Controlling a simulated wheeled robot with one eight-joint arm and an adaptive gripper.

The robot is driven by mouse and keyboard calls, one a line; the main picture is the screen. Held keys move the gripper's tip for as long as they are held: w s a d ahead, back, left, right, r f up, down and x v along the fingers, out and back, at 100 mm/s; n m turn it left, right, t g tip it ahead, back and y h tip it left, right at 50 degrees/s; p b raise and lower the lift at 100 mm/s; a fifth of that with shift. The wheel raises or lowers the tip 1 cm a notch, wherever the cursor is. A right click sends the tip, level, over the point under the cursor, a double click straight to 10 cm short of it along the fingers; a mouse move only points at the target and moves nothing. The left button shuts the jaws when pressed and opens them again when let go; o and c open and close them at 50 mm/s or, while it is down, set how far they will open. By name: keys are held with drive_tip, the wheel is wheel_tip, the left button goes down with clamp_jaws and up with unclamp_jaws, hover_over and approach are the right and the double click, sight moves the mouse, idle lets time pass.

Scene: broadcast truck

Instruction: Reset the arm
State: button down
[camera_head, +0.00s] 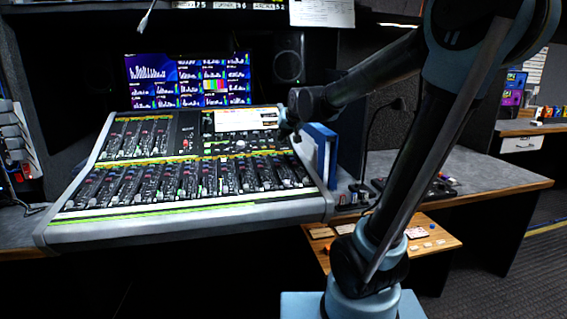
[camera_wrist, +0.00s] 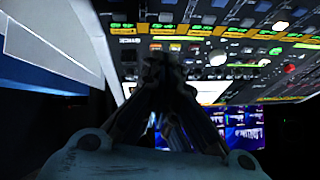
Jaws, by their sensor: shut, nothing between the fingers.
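My arm rises at the right of the head view and reaches left over the desk. My gripper (camera_head: 287,130) is at the right edge of the mixing console (camera_head: 185,221), beside its small screen. In the wrist view my gripper (camera_wrist: 160,62) is shut and empty, with its fingertips together in front of the console's knobs and buttons (camera_wrist: 215,57). I cannot tell whether the fingertips touch the console.
A blue binder (camera_head: 324,150) stands close to the right of my gripper. A monitor (camera_head: 190,82) is behind the console, with a speaker (camera_head: 288,58) to its right. A wooden shelf (camera_head: 440,240) with small items is below the desk. The grey desktop (camera_head: 490,172) at right has free room.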

drive_tip(key=s+d+f, duration=0.1)
drive_tip(key=s+d, duration=0.2)
drive_tip(key=d, duration=0.1)
drive_tip(key=s+d+f+h, duration=0.1)
drive_tip(key=s+d, duration=0.1)
drive_tip(key=d, duration=0.1)
drive_tip(key=s+d+f+g+h, duration=0.1)
drive_tip(key=s+d+f, duration=0.1)
drive_tip(key=s+d, duration=0.1)
drive_tip(key=shift+s+d, duration=0.35)
drive_tip(key=shift+d, duration=0.5)
drive_tip(key=s+d+f+m+g+h, duration=0.1)
drive_tip(key=s+d+f, duration=0.5)
drive_tip(key=s+d, duration=0.3)
drive_tip(key=s+f+g, duration=0.2)
drive_tip(key=s+f, duration=0.3)
drive_tip(key=s, duration=0.3)
drive_tip(key=s+f+g, duration=0.3)
drive_tip(key=s+f, duration=0.3)
drive_tip(key=s, duration=0.2)
drive_tip(key=shift+s+a+h, duration=0.25)
drive_tip(key=shift+a+h, duration=0.05)
drive_tip(key=shift+a, duration=0.15)
drive_tip(key=shift+w+f+g, duration=0.15)
drive_tip(key=shift+w+g, duration=0.15)
drive_tip(key=shift+w, duration=0.2)
